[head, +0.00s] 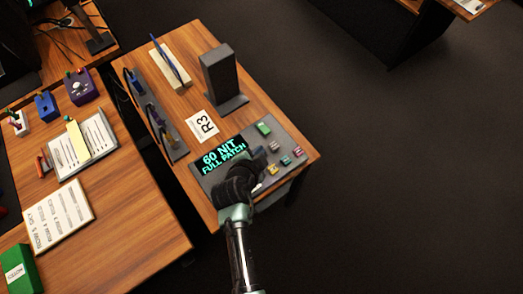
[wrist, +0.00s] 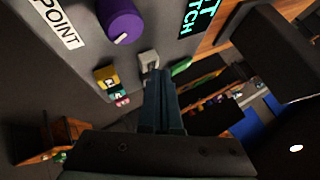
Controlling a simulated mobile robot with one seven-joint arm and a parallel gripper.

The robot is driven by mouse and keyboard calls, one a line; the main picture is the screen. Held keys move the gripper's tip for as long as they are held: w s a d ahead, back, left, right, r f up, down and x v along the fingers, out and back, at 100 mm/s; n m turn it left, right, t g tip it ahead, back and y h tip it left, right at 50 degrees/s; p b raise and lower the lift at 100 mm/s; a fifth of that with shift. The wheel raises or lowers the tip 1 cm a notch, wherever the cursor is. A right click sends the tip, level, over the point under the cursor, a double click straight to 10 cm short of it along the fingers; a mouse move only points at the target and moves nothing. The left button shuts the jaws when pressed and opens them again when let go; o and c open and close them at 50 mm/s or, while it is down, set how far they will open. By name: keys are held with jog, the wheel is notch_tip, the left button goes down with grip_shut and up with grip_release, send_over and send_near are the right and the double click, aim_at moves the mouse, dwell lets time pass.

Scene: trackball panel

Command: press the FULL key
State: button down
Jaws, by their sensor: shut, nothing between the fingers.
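The grey control panel (head: 297,133) lies on the right end of the wooden table. Its dark display (head: 221,157) reads "60 NIT FULL PATCH" in cyan. The panel carries a green key (head: 264,129), a pale grey key (head: 274,146), a yellow key (head: 274,170), a teal key (head: 286,160) and a red key (head: 298,150). Key legends are too small to read, so I cannot tell which is FULL. My gripper (head: 260,152) is shut and empty over the panel. In the wrist view its fingertips (wrist: 157,72) are close to the pale key (wrist: 148,57); contact is unclear.
A purple knob (wrist: 122,20) and a "POINT" label (wrist: 58,22) sit beside the keys. A second table (head: 130,215) is left, with open floor right.

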jog(key=shift+r, duration=0.45)
notch_tip(320, 180, up, 5)
jog(key=p, duration=0.4)
dwell(0.8)
